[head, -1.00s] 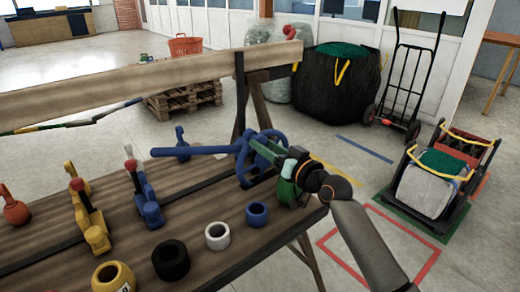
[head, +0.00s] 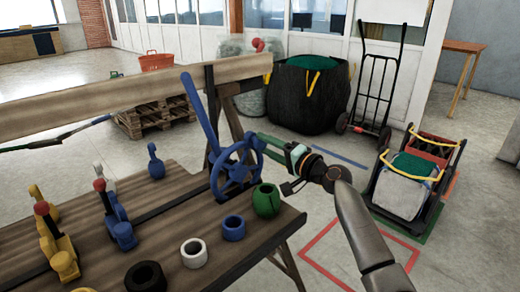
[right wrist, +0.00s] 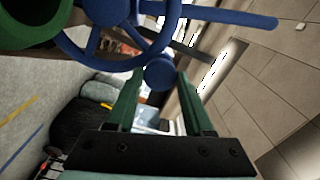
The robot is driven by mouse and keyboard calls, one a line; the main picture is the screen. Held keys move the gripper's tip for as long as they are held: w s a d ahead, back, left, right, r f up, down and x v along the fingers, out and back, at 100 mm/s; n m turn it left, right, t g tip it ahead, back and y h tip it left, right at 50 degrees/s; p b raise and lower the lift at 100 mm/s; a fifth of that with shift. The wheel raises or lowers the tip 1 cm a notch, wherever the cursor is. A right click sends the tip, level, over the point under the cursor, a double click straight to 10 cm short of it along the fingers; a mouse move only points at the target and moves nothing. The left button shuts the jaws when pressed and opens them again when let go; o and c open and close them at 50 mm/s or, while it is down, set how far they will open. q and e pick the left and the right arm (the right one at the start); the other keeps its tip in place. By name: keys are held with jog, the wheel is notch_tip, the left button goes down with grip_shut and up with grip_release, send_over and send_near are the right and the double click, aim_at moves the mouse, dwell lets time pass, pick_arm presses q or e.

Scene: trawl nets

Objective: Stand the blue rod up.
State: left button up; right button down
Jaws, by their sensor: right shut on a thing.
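The blue rod (head: 199,112) rises from the blue handwheel (head: 213,180) at the bench's right end. It stands steeply, with its top tilted to the left. In the right wrist view the rod (right wrist: 225,19) runs to the upper right from the wheel (right wrist: 70,45). My right gripper (head: 262,143) is at the wheel's upper right edge, shut on a round blue knob (right wrist: 158,72). The knob sits between the green fingers in the right wrist view. My left gripper is not in view.
A green ring (head: 266,200) stands just below my right gripper, with a blue ring (head: 233,228), a white ring (head: 194,252) and a black ring (head: 146,277) along the bench's front. Blue and yellow levers (head: 117,222) stand left. A wooden beam (head: 100,98) runs behind the bench.

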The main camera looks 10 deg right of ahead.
jog(key=shift+w+d+f+m+b, duration=0.2)
jog(key=shift+w+d+f+m, duration=0.3)
jog(key=shift+m, duration=0.4)
jog(key=shift+w+d+f+m+b, duration=0.25)
jog(key=shift+d+f+m, duration=0.3)
jog(key=shift+m, duration=0.35)
jog(key=shift+c, duration=1.4)
grip_release()
jog(key=p+v, duration=0.2)
jog(key=v, duration=1)
jog(key=shift+s+d, duration=0.2)
